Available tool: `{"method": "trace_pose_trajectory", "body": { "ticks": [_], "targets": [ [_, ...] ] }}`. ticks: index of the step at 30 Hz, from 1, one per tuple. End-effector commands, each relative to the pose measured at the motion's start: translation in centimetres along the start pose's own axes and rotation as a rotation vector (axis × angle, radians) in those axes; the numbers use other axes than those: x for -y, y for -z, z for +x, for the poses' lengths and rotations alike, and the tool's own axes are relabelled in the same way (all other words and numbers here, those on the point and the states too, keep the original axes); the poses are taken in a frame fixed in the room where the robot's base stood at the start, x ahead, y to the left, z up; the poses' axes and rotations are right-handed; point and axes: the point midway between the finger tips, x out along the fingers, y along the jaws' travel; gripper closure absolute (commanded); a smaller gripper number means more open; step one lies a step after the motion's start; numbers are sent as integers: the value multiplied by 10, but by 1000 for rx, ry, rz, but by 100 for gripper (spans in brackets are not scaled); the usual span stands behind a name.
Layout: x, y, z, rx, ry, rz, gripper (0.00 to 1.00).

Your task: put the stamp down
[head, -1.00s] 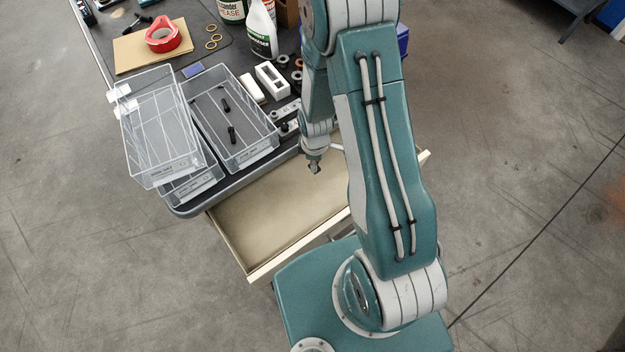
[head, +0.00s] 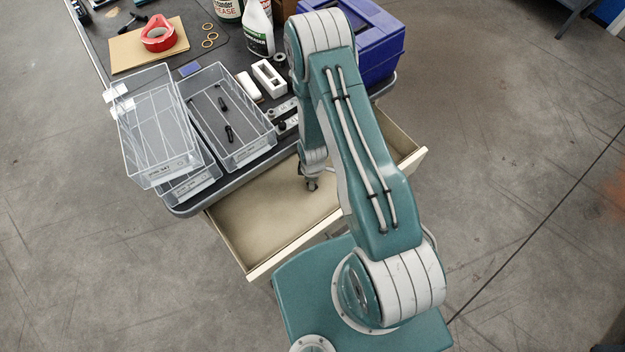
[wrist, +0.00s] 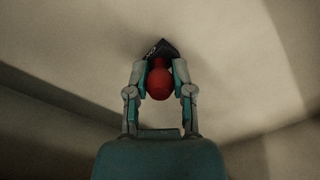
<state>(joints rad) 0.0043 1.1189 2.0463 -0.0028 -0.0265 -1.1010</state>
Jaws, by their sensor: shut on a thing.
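The stamp (wrist: 159,82) has a round red handle and a dark base with small light marks, in the wrist view. My gripper (wrist: 160,72) is shut on the red handle, one finger on each side. The dark base points away from me, close over the pale floor of the open drawer (wrist: 225,45); I cannot tell whether it touches. In the head view my gripper (head: 312,186) is over the drawer (head: 265,215), near its back by the bench edge. The stamp itself is too small to make out there.
Clear wire-lined bins (head: 155,125) and another bin with black parts (head: 232,125) stand on the bench left of my arm. A blue box (head: 365,45) is at the right. The drawer floor looks empty around my gripper, with walls on its sides.

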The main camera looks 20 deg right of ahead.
Motion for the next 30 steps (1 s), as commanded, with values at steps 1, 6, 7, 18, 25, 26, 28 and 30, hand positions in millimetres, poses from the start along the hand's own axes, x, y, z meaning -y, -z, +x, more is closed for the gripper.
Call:
{"method": "trace_pose_trajectory", "body": {
  "ticks": [1,6,7,18,25,26,28,30],
  "targets": [
    [0,0,0,0,0,0,100],
    [0,0,0,0,0,0,100],
    [0,0,1,0,0,0,100],
    [0,0,1,0,0,0,35],
    [0,0,-6,0,-1,0,35],
    [0,0,-8,0,-1,1,35],
    [-1,0,-18,-1,-3,1,35],
    [-1,0,-30,-1,-3,0,35]
  ]
}}
